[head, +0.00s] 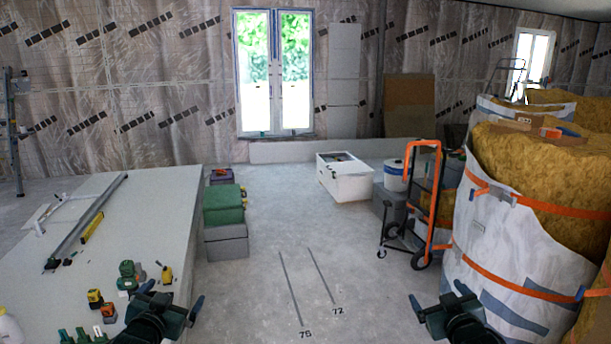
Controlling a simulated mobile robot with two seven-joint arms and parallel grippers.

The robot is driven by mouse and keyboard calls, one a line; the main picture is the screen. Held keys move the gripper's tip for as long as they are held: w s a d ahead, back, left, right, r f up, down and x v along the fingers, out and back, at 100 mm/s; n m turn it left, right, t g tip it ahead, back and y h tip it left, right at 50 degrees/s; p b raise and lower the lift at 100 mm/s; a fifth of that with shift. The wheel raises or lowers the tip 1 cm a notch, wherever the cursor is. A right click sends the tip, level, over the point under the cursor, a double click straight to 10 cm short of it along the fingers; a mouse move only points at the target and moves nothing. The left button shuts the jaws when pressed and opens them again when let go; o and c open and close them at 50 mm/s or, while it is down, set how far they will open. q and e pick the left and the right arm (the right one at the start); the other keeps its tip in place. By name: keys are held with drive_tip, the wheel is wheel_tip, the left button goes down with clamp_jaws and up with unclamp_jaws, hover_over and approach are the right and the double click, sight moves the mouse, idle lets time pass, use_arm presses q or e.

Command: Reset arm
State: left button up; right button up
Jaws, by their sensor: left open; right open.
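My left gripper (171,296) shows at the bottom of the head view, over the right edge of the white panel stack (150,215). Its two blue-grey fingers are spread apart, with nothing between them. My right gripper (437,295) shows at the bottom right, over the bare floor beside the wrapped insulation. Its fingers are also spread and empty. The two grippers are far apart, at about the same height in the picture. Neither visibly holds anything; only the front parts of both arms show.
Tools, including a green power tool (131,275) and a yellow level (92,228), lie on the panel stack. An orange hand truck (434,205) and wrapped insulation rolls (490,235) stand at right. Green cases (223,205) stand beside the stack. The middle floor (290,225) is clear.

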use_arm(q)
drive_tip(key=s+d+f+g+h, duration=0.1)
drive_tip(key=s+d+f, duration=0.4)
drive_tip(key=s, duration=0.6)
drive_tip(key=s+d+f+g+h, duration=0.1)
drive_tip(key=s+d+f, duration=0.4)
drive_tip(key=s, duration=0.6)
drive_tip(key=s+d+f+g+h, duration=0.1)
drive_tip(key=s+d+f+g, duration=0.2)
drive_tip(key=s, duration=0.8)
wheel_tip(320, 180, down, 2)
drive_tip(key=shift+d+f+n+h, duration=0.15)
drive_tip(key=shift+d+n+h, duration=0.15)
drive_tip(key=shift+d, duration=0.9)
use_arm(e)
drive_tip(key=s+a+f+g+y, duration=0.1)
drive_tip(key=s+a+f, duration=0.4)
drive_tip(key=s, duration=0.6)
drive_tip(key=s+a+f+g+y, duration=0.1)
drive_tip(key=s+a+f, duration=0.4)
drive_tip(key=s, duration=0.6)
drive_tip(key=s+a+f+g+y, duration=0.1)
drive_tip(key=s+a+f+g, duration=0.2)
drive_tip(key=s, duration=0.8)
wheel_tip(320, 180, down, 2)
drive_tip(key=shift+a+f+m+y, duration=0.15)
drive_tip(key=shift+a+m+y, duration=0.15)
drive_tip(key=shift+a, duration=0.9)
